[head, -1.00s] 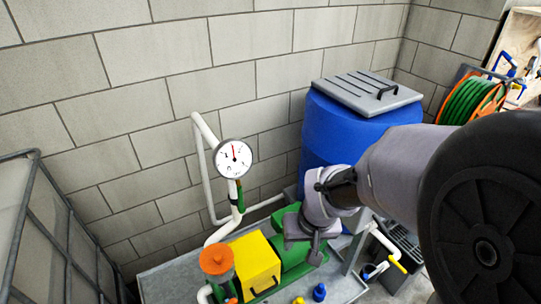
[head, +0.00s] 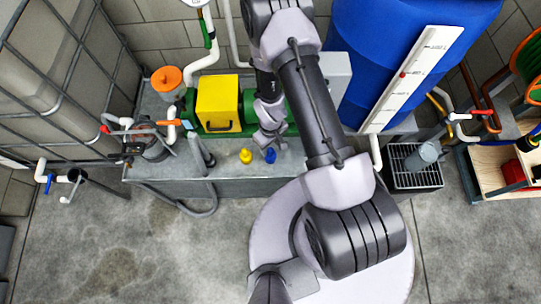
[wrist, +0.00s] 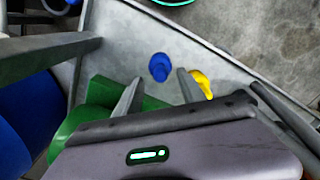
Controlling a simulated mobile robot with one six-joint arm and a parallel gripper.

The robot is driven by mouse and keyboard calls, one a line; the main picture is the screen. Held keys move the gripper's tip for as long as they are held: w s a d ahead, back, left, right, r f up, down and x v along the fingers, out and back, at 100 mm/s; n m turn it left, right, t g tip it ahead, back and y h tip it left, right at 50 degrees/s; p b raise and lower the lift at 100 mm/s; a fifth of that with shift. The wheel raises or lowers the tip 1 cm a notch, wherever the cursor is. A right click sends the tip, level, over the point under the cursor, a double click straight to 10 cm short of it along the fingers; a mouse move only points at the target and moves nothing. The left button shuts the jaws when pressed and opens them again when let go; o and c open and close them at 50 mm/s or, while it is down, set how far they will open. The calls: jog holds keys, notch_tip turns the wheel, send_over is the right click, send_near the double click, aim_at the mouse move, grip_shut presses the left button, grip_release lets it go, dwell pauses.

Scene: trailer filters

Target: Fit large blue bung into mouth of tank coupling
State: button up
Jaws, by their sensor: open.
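The blue bung (head: 270,155) stands on the grey bench top, near its front edge. A yellow bung (head: 246,156) stands just left of it. My gripper (head: 270,138) is over the bench, just behind the blue bung, pointing down. In the wrist view its fingers are apart and empty, and the blue bung (wrist: 160,67) shows just beyond the fingertips. The yellow bung (wrist: 203,83) is beside the right finger. A dark open-ended pipe fitting (head: 77,175) with a blue-handled valve is at the caged tank, far left; I cannot tell if this is the tank coupling.
A green pump with a yellow box (head: 217,104) stands behind the bungs. An orange-capped filter (head: 167,80) is left of it. The blue tank (head: 405,50) stands at the right, beside a grated crate (head: 414,172). A grey hose (head: 203,190) hangs off the bench front.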

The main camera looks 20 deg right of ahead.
aim_at(270, 149)
jog(key=f+b, duration=0.1)
jog(key=f, duration=0.1)
jog(key=f+b, duration=0.1)
jog(key=f, duration=0.2)
jog(key=shift+w+a+f, duration=0.15)
jog(key=shift+w, duration=0.05)
jog(key=shift+c, duration=0.4)
jog(key=shift+r, duration=0.2)
grip_shut()
